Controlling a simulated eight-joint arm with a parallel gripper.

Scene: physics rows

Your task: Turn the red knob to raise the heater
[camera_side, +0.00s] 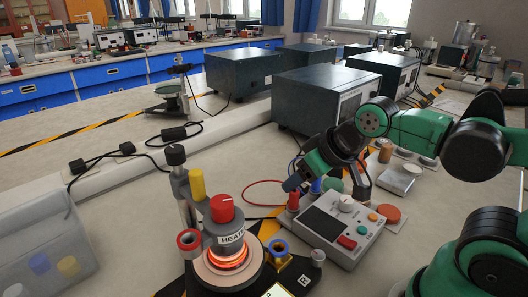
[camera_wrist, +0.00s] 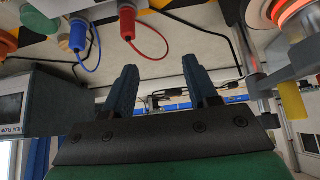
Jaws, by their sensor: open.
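The red knob (camera_side: 222,208) sits on top of a grey cylinder marked HEAT, left of centre in the side view. Below it the heater (camera_side: 228,256) glows orange-red inside a round metal base. In the wrist view, which appears upside down, the glowing heater (camera_wrist: 292,12) is at the top right; I cannot make out the red knob there. My gripper (camera_side: 294,184) is to the right of the knob, apart from it and slightly higher in the side view. In the wrist view my gripper (camera_wrist: 160,66) has two dark fingers spread with nothing between them.
A yellow-capped post (camera_side: 197,186) and a taller black-topped post (camera_side: 177,157) stand close behind the knob. A control box (camera_side: 335,222) with red and blue plugs and cables lies below my gripper. A grey bin (camera_side: 45,240) stands at left. Dark instrument boxes (camera_side: 318,103) stand behind.

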